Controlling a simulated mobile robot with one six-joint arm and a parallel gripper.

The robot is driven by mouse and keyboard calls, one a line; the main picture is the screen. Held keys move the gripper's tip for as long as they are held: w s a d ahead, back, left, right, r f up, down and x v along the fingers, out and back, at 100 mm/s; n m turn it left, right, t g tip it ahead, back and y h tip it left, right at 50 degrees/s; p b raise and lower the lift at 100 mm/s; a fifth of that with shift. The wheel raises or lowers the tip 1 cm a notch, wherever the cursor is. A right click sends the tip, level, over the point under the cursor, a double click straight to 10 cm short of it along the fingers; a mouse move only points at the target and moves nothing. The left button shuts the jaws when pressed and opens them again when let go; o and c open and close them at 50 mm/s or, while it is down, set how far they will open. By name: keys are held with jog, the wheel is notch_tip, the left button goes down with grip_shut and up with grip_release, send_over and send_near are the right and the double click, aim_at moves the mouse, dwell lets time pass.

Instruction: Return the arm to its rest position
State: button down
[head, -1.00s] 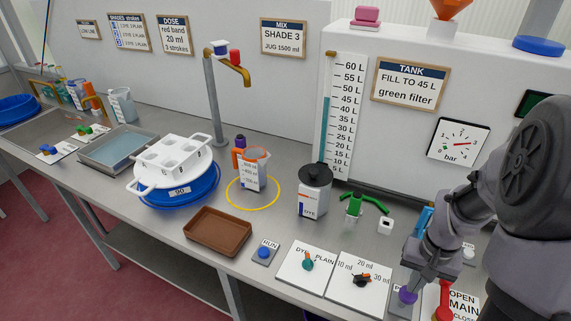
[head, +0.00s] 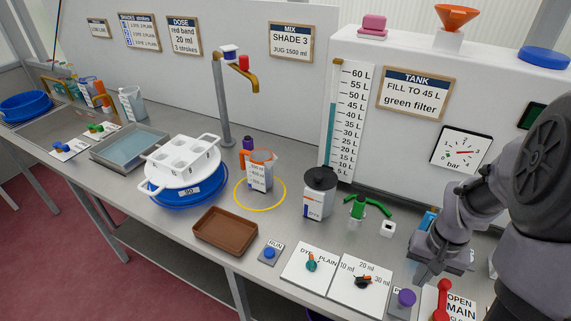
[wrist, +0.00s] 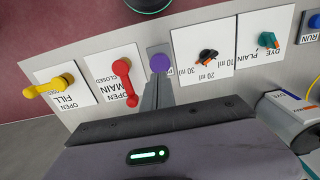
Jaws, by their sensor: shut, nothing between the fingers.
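My gripper (head: 422,277) is at the right end of the bench in the head view, a little above and behind a purple button (head: 405,298). Its fingers also show in the wrist view (wrist: 157,92), closed together with nothing between them. In the wrist view the purple button (wrist: 160,63) is just beyond the fingertips. The gripper appears apart from the button in the head view. My arm reaches in from the right edge, and its upper part hides some of the bench there.
A red lever (head: 443,298) on the MAIN plate is right of the purple button. Plates with an orange-black knob (head: 363,282) and a teal knob (head: 312,263) are to its left. A white dye container (head: 319,194) and green pipe piece (head: 358,207) stand behind. A yellow lever (wrist: 50,86) shows in the wrist view.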

jog(key=shift+r, duration=0.4)
jog(key=w+a+r+t+b, duration=0.15)
jog(key=a+r+b, duration=0.35)
jog(key=a, duration=0.5)
jog(key=s+a+r+n+t+y+b, duration=0.1)
jog(key=s+a+t+b, duration=0.1)
jog(key=a, duration=0.5)
jog(key=s+a+r+n+t+y+b, duration=0.1)
jog(key=s+a+t+b, duration=0.1)
jog(key=s+a+b, duration=0.3)
jog(key=shift+s+a, duration=0.85)
jog(key=shift+a, duration=0.2)
dwell(0.5)
